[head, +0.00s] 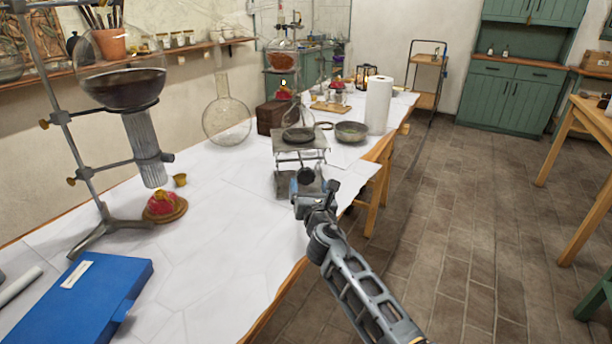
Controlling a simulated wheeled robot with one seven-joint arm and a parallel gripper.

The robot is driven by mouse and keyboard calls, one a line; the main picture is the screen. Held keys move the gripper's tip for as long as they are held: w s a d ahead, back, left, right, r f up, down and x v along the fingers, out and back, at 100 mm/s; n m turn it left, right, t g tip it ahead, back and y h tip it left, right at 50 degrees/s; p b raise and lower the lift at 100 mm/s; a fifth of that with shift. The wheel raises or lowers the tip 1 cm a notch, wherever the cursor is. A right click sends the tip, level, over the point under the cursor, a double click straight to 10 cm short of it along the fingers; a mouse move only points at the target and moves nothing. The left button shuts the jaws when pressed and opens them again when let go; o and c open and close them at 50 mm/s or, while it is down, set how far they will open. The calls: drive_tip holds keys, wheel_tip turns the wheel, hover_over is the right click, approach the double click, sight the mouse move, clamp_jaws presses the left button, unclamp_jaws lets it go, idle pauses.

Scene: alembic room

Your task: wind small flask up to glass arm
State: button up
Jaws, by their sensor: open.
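A metal lab jack (300,142) stands on the white table in the middle of the head view. A dark, shallow round thing (298,135) sits on its top plate, with faint clear glass around it. I cannot tell for sure whether this glass is the small flask. The glass arm does not show clearly against the clutter behind. A dark round knob (306,175) shows at the jack's near side, low down. My gripper (308,188) is open, right in front of the knob. Whether its fingers touch or surround the knob I cannot tell. My gripper hides part of the jack's base.
A large clear round flask (226,118) stands left of the jack. A pan (351,132) and a paper roll (378,105) stand right of it. The table's front middle is clear.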

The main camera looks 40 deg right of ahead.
sight(306, 179)
drive_tip(key=b+x, duration=0.1)
drive_tip(key=x, duration=0.4)
drive_tip(key=shift+w+d, duration=0.15)
drive_tip(key=shift+w, duration=0.25)
drive_tip(key=shift+c, duration=0.4)
drive_tip(key=c, duration=1)
drive_tip(key=shift+o, duration=0.2)
drive_tip(key=shift+b, duration=0.3)
